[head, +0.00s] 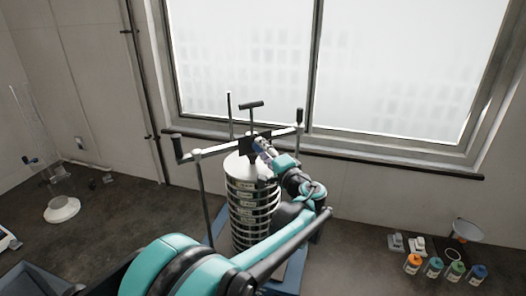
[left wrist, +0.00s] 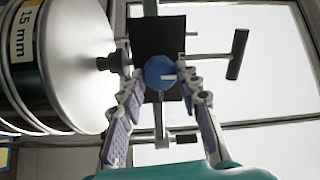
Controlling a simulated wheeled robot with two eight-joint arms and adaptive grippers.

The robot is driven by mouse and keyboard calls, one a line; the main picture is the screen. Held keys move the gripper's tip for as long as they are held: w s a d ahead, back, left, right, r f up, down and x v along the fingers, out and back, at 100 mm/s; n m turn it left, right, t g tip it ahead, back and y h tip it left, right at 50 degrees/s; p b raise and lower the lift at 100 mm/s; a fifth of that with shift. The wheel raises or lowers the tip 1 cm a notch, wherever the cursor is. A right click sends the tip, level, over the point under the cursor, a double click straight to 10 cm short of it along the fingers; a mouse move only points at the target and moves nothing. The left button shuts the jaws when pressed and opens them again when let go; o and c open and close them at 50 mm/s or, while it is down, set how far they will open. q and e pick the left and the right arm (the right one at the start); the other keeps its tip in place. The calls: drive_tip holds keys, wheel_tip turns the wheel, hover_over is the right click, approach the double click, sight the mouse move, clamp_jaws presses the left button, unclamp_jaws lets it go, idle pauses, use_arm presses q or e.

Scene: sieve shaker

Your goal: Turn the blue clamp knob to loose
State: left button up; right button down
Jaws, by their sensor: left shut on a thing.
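The blue clamp knob (left wrist: 159,73) is round, with a short white mark pointing right in the left wrist view. It sits in front of a black plate (left wrist: 172,38) on the clamp bar. My left gripper (left wrist: 161,66) has one finger on each side of the knob and is shut on it. In the head view my left gripper (head: 263,147) is at the middle of the crossbar, just above the sieve stack (head: 240,190), and I cannot make out the knob there. My right gripper is not in view.
The sieve shaker's crossbar (head: 213,150) has black handles at its ends, and a T-handle (head: 251,104) rises above it. Upright rods flank the stack. Several small bottles (head: 434,267) stand at the right. A white dish (head: 62,209) lies at the left. A window is behind.

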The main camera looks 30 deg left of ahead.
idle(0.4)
use_arm(q)
drive_tip(key=o, duration=1.2)
drive_tip(key=shift+c, duration=0.2)
drive_tip(key=v, duration=1.2)
drive_tip(key=shift+s+a+f, duration=0.1)
drive_tip(key=s+a+f+n+g+h+b, duration=0.1)
drive_tip(key=s+f+h+b, duration=0.3)
drive_tip(key=f, duration=0.6)
drive_tip(key=s+a+f+g+h+b, duration=0.1)
drive_tip(key=s+f+h+b, duration=0.1)
drive_tip(key=s+f+b, duration=0.6)
drive_tip(key=s+d+f+n+h+b, duration=0.1)
drive_tip(key=s+d+f+h+b, duration=0.2)
drive_tip(key=f, duration=0.7)
drive_tip(key=s+d+f+n+h+b, duration=0.2)
drive_tip(key=s+d+f+h+b, duration=0.2)
drive_tip(key=d+f, duration=0.5)
wheel_tip(320, 180, down, 3)
drive_tip(key=s+h, duration=0.2)
drive_tip(key=shift+s+r+h, duration=0.15)
drive_tip(key=shift+s+h, duration=0.25)
